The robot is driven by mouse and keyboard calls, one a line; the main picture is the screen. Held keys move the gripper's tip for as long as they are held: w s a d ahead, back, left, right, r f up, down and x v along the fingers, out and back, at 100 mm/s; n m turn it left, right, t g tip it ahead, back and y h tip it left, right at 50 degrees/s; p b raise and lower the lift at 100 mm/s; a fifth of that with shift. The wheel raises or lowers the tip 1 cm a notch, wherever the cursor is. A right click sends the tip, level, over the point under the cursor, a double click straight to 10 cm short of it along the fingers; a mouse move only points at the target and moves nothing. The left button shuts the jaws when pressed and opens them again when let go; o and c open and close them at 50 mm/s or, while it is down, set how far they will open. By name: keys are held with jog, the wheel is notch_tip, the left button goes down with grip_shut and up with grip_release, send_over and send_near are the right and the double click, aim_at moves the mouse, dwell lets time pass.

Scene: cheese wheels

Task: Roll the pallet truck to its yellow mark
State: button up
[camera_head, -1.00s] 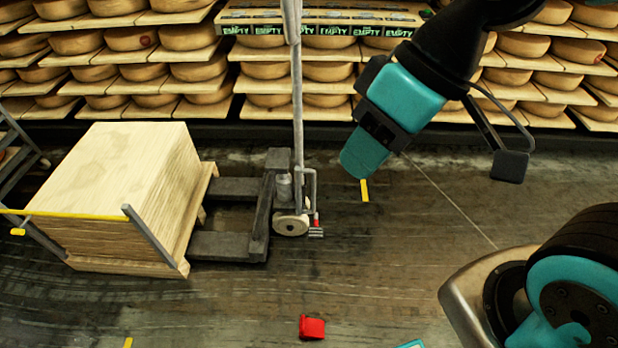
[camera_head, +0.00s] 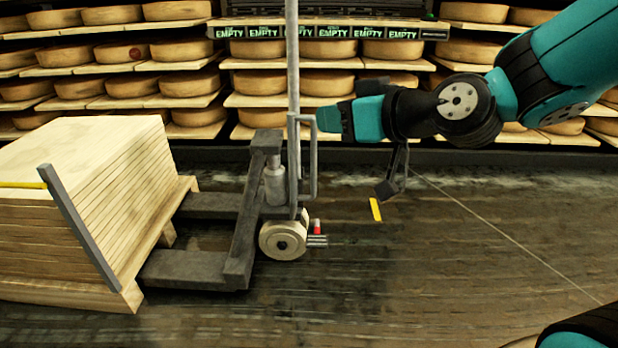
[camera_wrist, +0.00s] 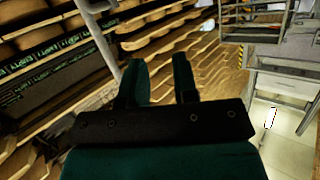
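The grey pallet truck (camera_head: 245,215) stands left of centre in the head view, with a tall upright pole, a looped bar (camera_head: 313,160) and a pale wheel (camera_head: 283,239). Its forks reach left towards a wooden pallet stacked with pale boards (camera_head: 95,200). A short yellow mark (camera_head: 375,209) lies on the floor to the right of the truck. My gripper (camera_head: 330,120) points left, its tip close to the top of the looped bar; I cannot tell whether they touch. In the wrist view my gripper (camera_wrist: 160,75) has its two teal fingers apart, with nothing visible gripped between them.
Shelves of cheese wheels (camera_head: 330,82) line the back, with a row of "EMPTY" labels (camera_head: 316,32). The dark floor (camera_head: 440,260) right of the truck is open. The wrist view shows a pale cabinet (camera_wrist: 285,85).

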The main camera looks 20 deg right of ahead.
aim_at(316, 137)
jog(key=w+d+f+m+t+h+b, duration=0.1)
jog(key=w+d+f+t+b, duration=0.15)
jog(key=f+b, duration=0.35)
jog(key=w+d+f+m+t+h+b, duration=0.1)
jog(key=d+f+t+h+b, duration=0.1)
jog(key=d+f+b, duration=0.3)
jog(key=shift+t, duration=0.25)
jog(key=p+x, duration=0.4)
jog(key=x, duration=0.1)
jog(key=p+x, duration=0.4)
jog(key=x, duration=0.2)
jog(key=p+x, duration=0.5)
jog(key=shift+w+a+f, duration=0.3)
jog(key=shift+a, duration=0.15)
jog(key=shift+w+a+f+p, duration=0.2)
jog(key=shift+w+f+p, duration=0.1)
jog(key=shift+w+p, duration=0.25)
jog(key=shift+w, duration=0.1)
grip_shut()
